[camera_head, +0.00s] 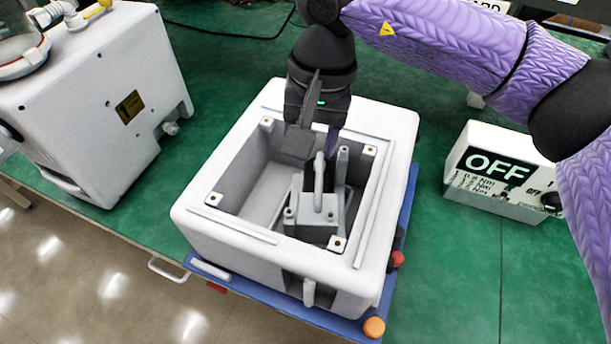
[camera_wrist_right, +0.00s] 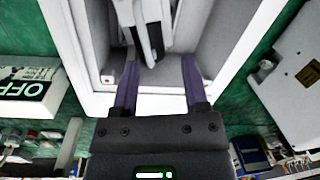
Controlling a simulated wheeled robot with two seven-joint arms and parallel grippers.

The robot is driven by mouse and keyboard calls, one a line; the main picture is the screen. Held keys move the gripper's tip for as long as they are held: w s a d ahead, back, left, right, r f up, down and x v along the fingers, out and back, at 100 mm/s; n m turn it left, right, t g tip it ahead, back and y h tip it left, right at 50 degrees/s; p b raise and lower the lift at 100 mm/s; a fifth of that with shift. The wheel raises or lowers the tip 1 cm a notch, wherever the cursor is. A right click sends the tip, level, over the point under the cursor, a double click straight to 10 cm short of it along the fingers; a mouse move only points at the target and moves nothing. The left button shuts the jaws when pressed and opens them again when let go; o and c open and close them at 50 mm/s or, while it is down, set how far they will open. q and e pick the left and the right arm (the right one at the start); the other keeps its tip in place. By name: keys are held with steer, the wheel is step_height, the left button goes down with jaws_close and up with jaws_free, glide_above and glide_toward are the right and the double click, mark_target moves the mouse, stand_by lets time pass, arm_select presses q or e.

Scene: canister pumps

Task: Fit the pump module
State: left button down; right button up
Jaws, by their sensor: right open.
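A white open-topped housing (camera_head: 225,238) sits on a blue tray (camera_head: 230,278). A grey pump module (camera_head: 313,218) with an upright looped handle stands inside the housing, toward its near right part. It also shows at the top of the right wrist view (camera_wrist_right: 152,32). My right gripper (camera_head: 316,150) reaches down over the far part of the opening, behind the handle. Its two purple fingers (camera_wrist_right: 158,72) are apart with nothing between them. The module is beyond the fingertips in the wrist view. Whether the module is fully seated cannot be told. My left gripper is not in view.
A white canister machine (camera_head: 90,110) stands at the left. A white box marked OFF (camera_head: 495,165) stands at the right. Orange (camera_head: 374,327) and red (camera_head: 397,259) knobs are at the tray's right side. The green table (camera_head: 440,270) is clear at the near right.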

mark_target(319, 174)
steer(key=shift+w+d+f+t+h, duration=0.15)
steer(key=shift+w+d+h, duration=0.15)
steer(key=shift+d, duration=0.2)
steer(key=shift+w+d+f+t+h, duration=0.15)
steer(key=shift+w+d+h, duration=0.15)
steer(key=shift+d, duration=0.15)
steer(key=f, duration=0.2)
steer(key=f+b, duration=0.1)
steer(key=f, duration=0.5)
steer(key=shift+s+a+f+b, duration=0.2)
steer(key=shift+s+f+b, duration=0.05)
steer(key=shift+b, duration=0.05)
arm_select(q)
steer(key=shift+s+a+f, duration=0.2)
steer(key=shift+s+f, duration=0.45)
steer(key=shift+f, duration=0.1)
arm_select(e)
jaws_close()
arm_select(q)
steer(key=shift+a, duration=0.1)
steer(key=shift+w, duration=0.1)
arm_select(e)
steer(key=shift+r, duration=0.1)
